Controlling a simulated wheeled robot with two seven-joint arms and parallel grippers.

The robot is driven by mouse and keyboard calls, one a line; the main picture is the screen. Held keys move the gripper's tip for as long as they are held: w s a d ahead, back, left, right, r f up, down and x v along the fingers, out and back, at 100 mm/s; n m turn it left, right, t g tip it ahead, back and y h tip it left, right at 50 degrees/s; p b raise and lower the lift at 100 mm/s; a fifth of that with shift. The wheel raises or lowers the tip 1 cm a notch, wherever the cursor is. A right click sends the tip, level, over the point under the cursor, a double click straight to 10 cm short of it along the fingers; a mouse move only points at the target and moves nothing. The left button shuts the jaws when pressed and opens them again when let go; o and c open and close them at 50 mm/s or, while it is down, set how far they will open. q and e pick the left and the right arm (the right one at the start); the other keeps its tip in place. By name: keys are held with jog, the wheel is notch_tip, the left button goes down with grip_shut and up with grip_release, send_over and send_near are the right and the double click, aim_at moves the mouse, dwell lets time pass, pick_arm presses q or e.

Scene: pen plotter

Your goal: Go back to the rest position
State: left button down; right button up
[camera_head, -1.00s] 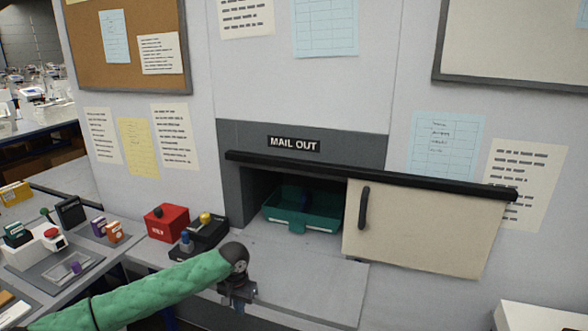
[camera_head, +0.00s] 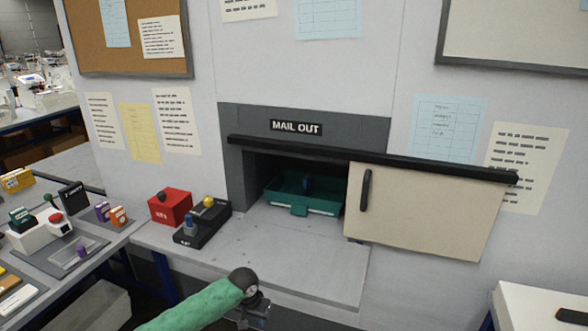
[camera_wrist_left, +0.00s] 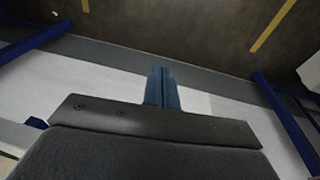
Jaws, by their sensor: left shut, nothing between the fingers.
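My left arm, in a green sleeve, comes in from the bottom of the head view. Its gripper (camera_head: 252,318) is low in front of the grey counter (camera_head: 270,255), partly cut off by the bottom edge. In the left wrist view the blue fingers (camera_wrist_left: 162,88) are together with nothing between them, over floor and blue table legs. My right gripper is not in view.
The "MAIL OUT" hatch stands open, with a green tray (camera_head: 292,207) inside holding a dark blue item. Its beige sliding door (camera_head: 425,215) is at the right. A red box (camera_head: 170,206) and a black holder (camera_head: 203,228) stand on the counter's left. A cluttered bench is at left.

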pick_arm(q)
jog(key=s+f+n+t+b, duration=0.1)
jog(key=s+f, duration=0.7)
jog(key=f, duration=0.5)
jog(key=s+f, duration=0.7)
jog(key=f, duration=0.7)
jog(key=s+a+f, duration=0.2)
jog(key=s+f, duration=0.4)
jog(key=s, duration=0.4)
jog(key=s+a+f+y, duration=0.1)
jog(key=s+a+f, duration=0.2)
jog(key=s+f, duration=0.3)
jog(key=s+a+f+n+b, duration=0.1)
jog(key=s+a+f, duration=0.2)
jog(key=s, duration=1.1)
notch_tip(320, 180, down, 3)
jog(key=shift+s+a+f+y, duration=0.1)
jog(key=shift+s+a+y, duration=0.1)
jog(key=shift+s+y, duration=0.15)
jog(key=shift+w, duration=0.1)
